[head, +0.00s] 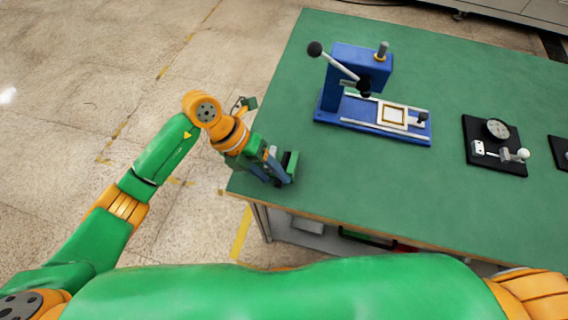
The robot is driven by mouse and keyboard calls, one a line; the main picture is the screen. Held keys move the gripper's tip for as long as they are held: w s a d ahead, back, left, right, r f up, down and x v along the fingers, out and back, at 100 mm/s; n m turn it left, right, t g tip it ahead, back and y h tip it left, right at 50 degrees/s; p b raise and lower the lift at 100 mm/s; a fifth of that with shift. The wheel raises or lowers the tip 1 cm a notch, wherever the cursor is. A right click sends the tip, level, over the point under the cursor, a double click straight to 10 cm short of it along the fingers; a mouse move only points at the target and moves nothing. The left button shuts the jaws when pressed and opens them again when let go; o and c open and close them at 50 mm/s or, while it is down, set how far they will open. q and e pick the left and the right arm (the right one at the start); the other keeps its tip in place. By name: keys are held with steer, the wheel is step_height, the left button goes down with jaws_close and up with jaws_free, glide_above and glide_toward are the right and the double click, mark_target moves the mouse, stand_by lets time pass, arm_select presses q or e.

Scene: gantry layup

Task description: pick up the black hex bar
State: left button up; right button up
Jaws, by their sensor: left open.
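I cannot make out a black hex bar in the head view. My left gripper (286,168) is open at the front left corner of the green-topped table (390,205), low over or near its surface. Its arm comes in from the left and its fingers partly hide that corner. I see nothing clearly between the fingers. My right gripper is not in view.
A blue lever press (352,75) with a black-knobbed handle stands at the back left of the table. A dial gauge on a black base (494,143) sits to its right. Another black item (561,152) is cut off at the right edge. The table's front middle is clear.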

arm_select(q)
steer(key=shift+s+d+f, duration=0.1)
steer(key=shift+d+f, duration=0.1)
steer(key=shift+d, duration=0.1)
steer(key=shift+a, duration=0.15)
steer(key=c, duration=0.8)
jaws_close()
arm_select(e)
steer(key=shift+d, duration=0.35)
